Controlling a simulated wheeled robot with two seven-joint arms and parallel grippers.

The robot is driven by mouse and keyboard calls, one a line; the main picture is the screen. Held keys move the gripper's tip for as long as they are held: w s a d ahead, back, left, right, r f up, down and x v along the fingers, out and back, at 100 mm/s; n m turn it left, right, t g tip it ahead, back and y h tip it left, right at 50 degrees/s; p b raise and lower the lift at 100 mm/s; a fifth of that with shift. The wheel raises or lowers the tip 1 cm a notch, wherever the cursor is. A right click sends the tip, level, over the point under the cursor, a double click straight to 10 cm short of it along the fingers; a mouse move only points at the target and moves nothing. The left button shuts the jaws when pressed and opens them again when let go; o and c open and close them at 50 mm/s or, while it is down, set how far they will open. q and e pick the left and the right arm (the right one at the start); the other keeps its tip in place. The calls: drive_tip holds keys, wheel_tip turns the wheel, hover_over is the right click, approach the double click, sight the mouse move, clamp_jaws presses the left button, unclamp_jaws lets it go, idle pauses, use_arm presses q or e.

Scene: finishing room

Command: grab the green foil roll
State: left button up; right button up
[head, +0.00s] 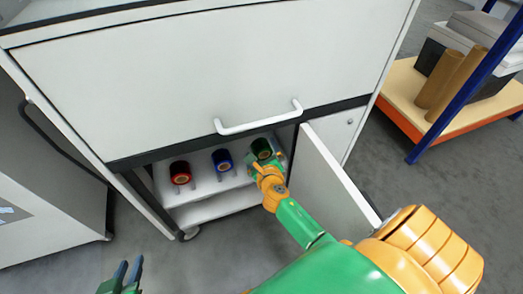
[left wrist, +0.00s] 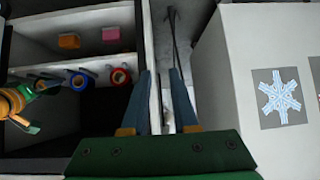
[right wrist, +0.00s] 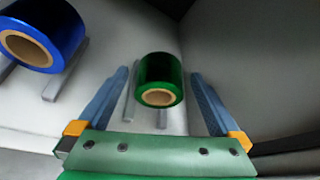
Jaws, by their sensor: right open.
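The green foil roll (head: 261,147) is on the upper shelf inside the open cabinet, at the right end of a row of rolls. In the right wrist view the green foil roll (right wrist: 160,72) lies between and slightly beyond my open right fingers (right wrist: 155,92), its brown core facing me, resting on grey supports. I see no finger touching it. In the head view my right gripper (head: 268,168) reaches into the cabinet and partly covers the roll's lower side. My left gripper (head: 120,274) is low at the bottom left, fingers apart and empty, also seen in the left wrist view (left wrist: 161,90).
A blue roll (head: 222,160) and a red roll (head: 180,173) sit left of the green one. The cabinet door (head: 325,185) stands open right of my right arm. A handle (head: 258,119) juts out above the opening. A storage rack (head: 455,110) stands at right.

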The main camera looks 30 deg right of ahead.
drive_tip(key=shift+w+d+f, duration=0.2)
drive_tip(key=shift+w, duration=0.25)
use_arm(q)
drive_tip(key=w+r+t, duration=0.1)
drive_tip(key=w+d+r+t, duration=0.1)
drive_tip(key=r, duration=0.1)
drive_tip(key=shift+w+r+h, duration=0.1)
drive_tip(key=shift+w+h, duration=0.2)
use_arm(e)
drive_tip(key=c, duration=1.4)
drive_tip(key=shift+r, duration=0.1)
